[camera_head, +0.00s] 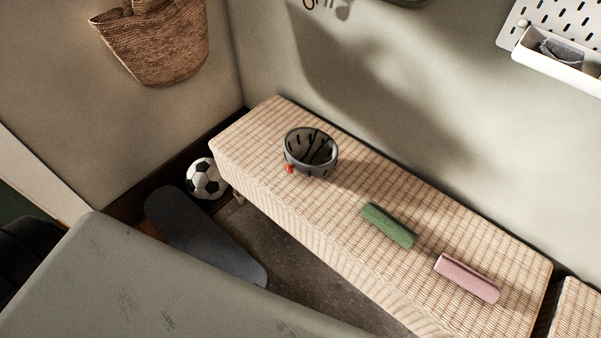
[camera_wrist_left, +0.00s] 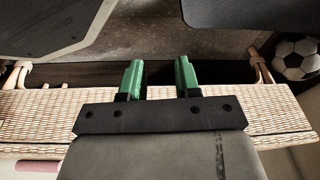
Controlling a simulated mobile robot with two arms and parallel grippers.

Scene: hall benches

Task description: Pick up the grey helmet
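The grey helmet (camera_head: 310,151) rests on the woven bench (camera_head: 262,150), toward its far left end, in the head view. It has dark openings or straps inside and a small red part at its lower left side. I cannot make it out in the left wrist view. My left gripper (camera_wrist_left: 159,78) shows in the left wrist view, with two green fingers apart and nothing between them. In that view, the fingers appear past the bench's edge, against the dark floor. My left gripper is not visible in the head view. My right gripper is in neither view.
A green roll (camera_head: 389,225) and a pink roll (camera_head: 467,278) lie on the bench, right of the helmet. A football (camera_head: 206,178) and a dark grey slab (camera_head: 195,232) are beside the bench. A basket (camera_head: 158,42) and a white pegboard shelf (camera_head: 560,66) are on the walls.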

